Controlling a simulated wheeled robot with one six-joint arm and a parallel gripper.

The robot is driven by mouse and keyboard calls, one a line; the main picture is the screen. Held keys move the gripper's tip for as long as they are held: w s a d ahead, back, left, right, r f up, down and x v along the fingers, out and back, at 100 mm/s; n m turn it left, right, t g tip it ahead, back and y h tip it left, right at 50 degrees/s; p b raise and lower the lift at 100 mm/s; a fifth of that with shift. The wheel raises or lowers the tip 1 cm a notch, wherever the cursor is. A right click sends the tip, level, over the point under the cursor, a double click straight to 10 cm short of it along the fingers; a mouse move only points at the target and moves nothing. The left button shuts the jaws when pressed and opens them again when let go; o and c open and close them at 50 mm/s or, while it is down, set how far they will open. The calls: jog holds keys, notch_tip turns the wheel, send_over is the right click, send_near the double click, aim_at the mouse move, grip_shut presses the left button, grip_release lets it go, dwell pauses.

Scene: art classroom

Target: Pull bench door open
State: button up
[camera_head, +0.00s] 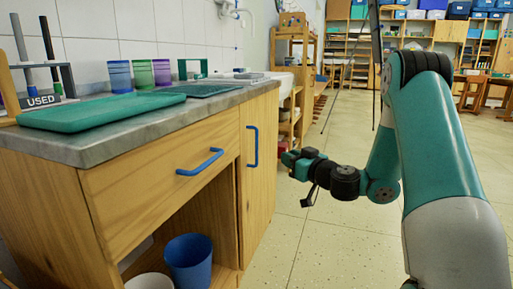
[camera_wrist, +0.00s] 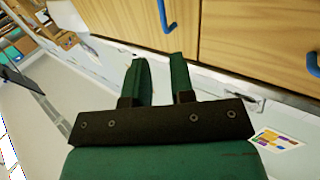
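The wooden bench has a door (camera_head: 259,175) at its far end, with an upright blue handle (camera_head: 252,146) near the edge beside the drawer. The door looks closed. In the wrist view the door (camera_wrist: 125,20) is at the top, with its blue handle (camera_wrist: 167,15) beyond the fingertips. My gripper (camera_head: 287,157) is in front of the door, to the right of the handle and apart from it. In the wrist view my gripper (camera_wrist: 160,60) shows two green fingers with a gap between them, open and empty.
A drawer (camera_head: 170,190) with a blue handle (camera_head: 200,162) is left of the door. Below it, a blue bin (camera_head: 188,262) stands in an open space. Green trays (camera_head: 100,111) and cups lie on the countertop (camera_head: 90,148).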

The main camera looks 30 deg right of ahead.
aim_at(257, 142)
jog(key=w+p, duration=0.1)
jog(key=w, duration=0.4)
jog(key=w+a+p, duration=0.1)
jog(key=w, duration=0.5)
jog(key=w+p, duration=0.2)
jog(key=w, duration=0.3)
jog(key=shift+w+a, duration=0.25)
grip_shut()
